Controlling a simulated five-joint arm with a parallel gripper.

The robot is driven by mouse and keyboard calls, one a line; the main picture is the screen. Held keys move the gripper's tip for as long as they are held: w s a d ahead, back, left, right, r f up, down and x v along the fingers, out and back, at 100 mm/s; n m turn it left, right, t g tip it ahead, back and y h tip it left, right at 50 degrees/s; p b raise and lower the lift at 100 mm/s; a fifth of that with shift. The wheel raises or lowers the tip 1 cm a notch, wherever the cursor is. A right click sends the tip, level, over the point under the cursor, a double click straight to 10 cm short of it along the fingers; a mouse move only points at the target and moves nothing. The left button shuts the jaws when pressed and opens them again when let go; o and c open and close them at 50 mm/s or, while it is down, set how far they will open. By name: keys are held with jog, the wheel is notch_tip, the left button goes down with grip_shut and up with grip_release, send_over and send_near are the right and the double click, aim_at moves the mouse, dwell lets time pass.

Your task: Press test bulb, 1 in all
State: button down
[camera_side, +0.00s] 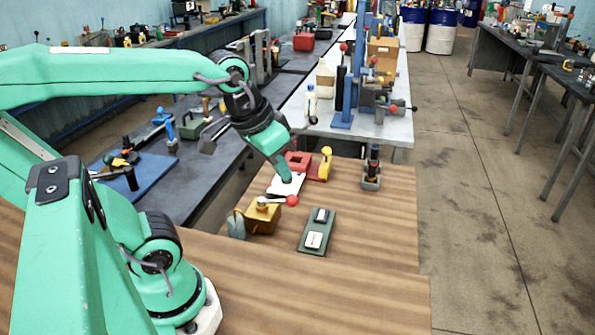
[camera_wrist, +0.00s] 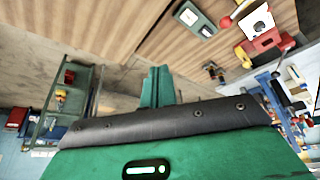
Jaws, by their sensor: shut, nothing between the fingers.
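My gripper (camera_side: 287,179) is shut and empty, pointing down in front of the white sheet in the side view. Its closed fingers also show in the wrist view (camera_wrist: 157,84). I cannot tell for sure which thing is the test bulb. A dark green plate (camera_side: 305,247) with a pale square pad (camera_side: 313,240) and a smaller dark-framed part (camera_side: 321,215) lies on the wooden table, right of and nearer the camera than my gripper. The plate also shows at the top of the wrist view (camera_wrist: 183,12). My gripper is apart from it.
A yellow-brown block (camera_side: 264,217) with a red-knobbed lever (camera_side: 291,200) stands close below my gripper. A red block (camera_side: 298,161), a yellow upright part (camera_side: 325,163) and a black-and-red item in a grey holder (camera_side: 371,182) stand behind. The wooden table's front right (camera_side: 370,290) is clear.

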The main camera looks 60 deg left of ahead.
jog(key=w+a+r+n+g, duration=0.1)
jog(key=w+a+n+g, duration=0.25)
jog(key=w, duration=0.55)
jog(key=n+g+h, duration=0.3)
jog(key=n+g, duration=0.5)
jog(key=n, duration=0.2)
send_over(318, 217)
jog(key=w, duration=0.2)
notch_tip(318, 217, down, 23)
jog(key=shift+w+a+f, duration=0.15)
jog(key=shift+a, duration=0.3)
jog(key=shift+f+m, duration=0.1)
jog(key=shift+m, duration=0.15)
jog(key=shift+f, duration=4.3)
jog(key=shift+f, duration=0.55)
